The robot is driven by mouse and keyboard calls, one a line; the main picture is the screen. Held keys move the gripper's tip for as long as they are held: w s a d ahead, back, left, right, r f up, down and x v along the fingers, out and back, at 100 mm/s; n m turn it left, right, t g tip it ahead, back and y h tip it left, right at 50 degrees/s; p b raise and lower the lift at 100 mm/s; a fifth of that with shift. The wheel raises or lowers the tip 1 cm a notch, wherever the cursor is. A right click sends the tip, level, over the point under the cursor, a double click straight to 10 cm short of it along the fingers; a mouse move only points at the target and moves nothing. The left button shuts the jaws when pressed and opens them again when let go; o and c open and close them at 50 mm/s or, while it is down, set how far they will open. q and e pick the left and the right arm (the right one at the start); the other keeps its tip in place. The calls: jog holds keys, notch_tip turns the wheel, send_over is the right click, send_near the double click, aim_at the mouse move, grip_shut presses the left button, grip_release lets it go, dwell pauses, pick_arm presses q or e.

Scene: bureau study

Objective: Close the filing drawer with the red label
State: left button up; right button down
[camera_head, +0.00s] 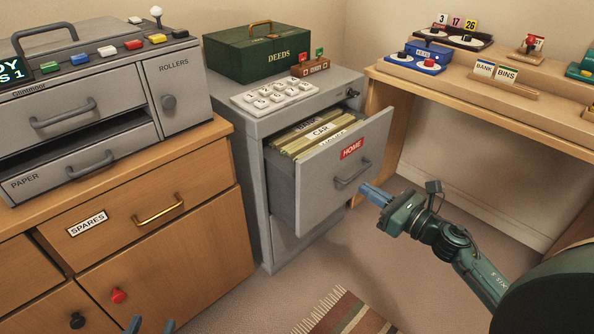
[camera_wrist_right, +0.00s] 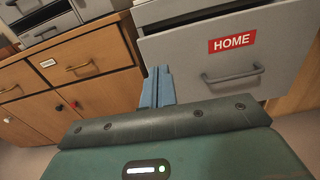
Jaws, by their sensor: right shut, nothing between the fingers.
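The filing drawer (camera_head: 325,185) with the red HOME label (camera_head: 352,148) is pulled out of the grey cabinet (camera_head: 256,190), and folders show inside it. In the right wrist view the drawer front (camera_wrist_right: 290,50) and its grey handle (camera_wrist_right: 233,75) are ahead, to the right of my fingers. My right gripper (camera_head: 366,189) is shut and empty, close to the drawer front just below and right of its handle; I cannot tell whether it touches. It also shows in the right wrist view (camera_wrist_right: 157,72). My left gripper (camera_head: 150,325) shows only as blue fingertips at the bottom edge.
A wooden sideboard (camera_head: 215,170) with a SPARES drawer stands left of the cabinet. A green DEEDS box (camera_head: 257,58) and a white key pad (camera_head: 272,94) sit on the cabinet. A wooden desk (camera_head: 480,104) stands right. A striped rug (camera_head: 350,315) lies on the floor.

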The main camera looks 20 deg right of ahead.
aim_at(315, 158)
pick_arm(q)
jog(key=shift+d+t+b, duration=0.15)
jog(key=shift+t+b, duration=0.2)
jog(key=shift+t, duration=0.05)
pick_arm(e)
jog(key=shift+n, duration=0.3)
jog(key=x, duration=1.4)
jog(key=shift+w, duration=0.1)
